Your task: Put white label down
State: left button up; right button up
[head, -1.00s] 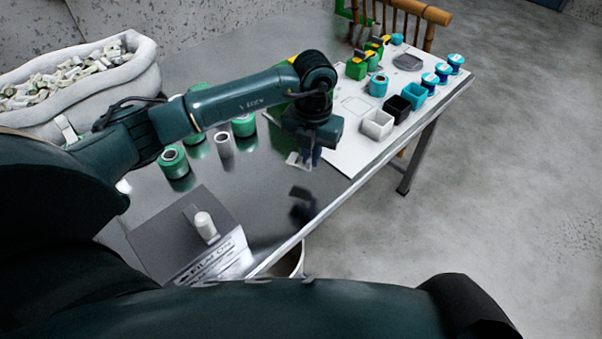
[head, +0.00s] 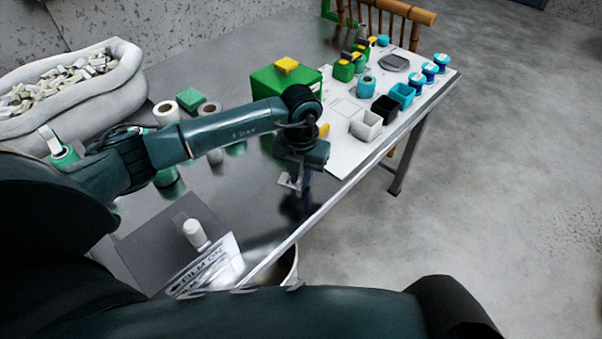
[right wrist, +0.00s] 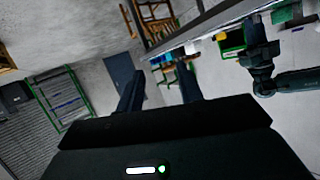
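My left gripper (head: 292,184) points down over the metal table in the head view, left of the white board. A small pale flat piece shows at its fingertips. I cannot tell whether this is the white label or part of the gripper, nor whether the fingers are open or shut. A printed white sheet (head: 212,268) lies by the table's near edge. My right gripper (right wrist: 160,85) shows in the right wrist view with two dark fingers apart and nothing between them.
The white board (head: 345,150) bears a white box (head: 366,125), a black box (head: 384,108), a teal box (head: 402,95) and several blue spools. A green box (head: 283,85) stands behind my left arm. A white bottle (head: 195,234) is on a grey panel (head: 150,245).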

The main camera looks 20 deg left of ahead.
aim_at(301, 177)
pick_arm(q)
jog(key=shift+o, duration=1)
jog(key=shift+r, duration=0.2)
notch_tip(301, 177, up, 12)
jog(key=shift+p, duration=0.4)
pick_arm(e)
jog(key=shift+a+f, duration=0.2)
jog(key=shift+a, duration=0.05)
jog(key=shift+w, duration=0.1)
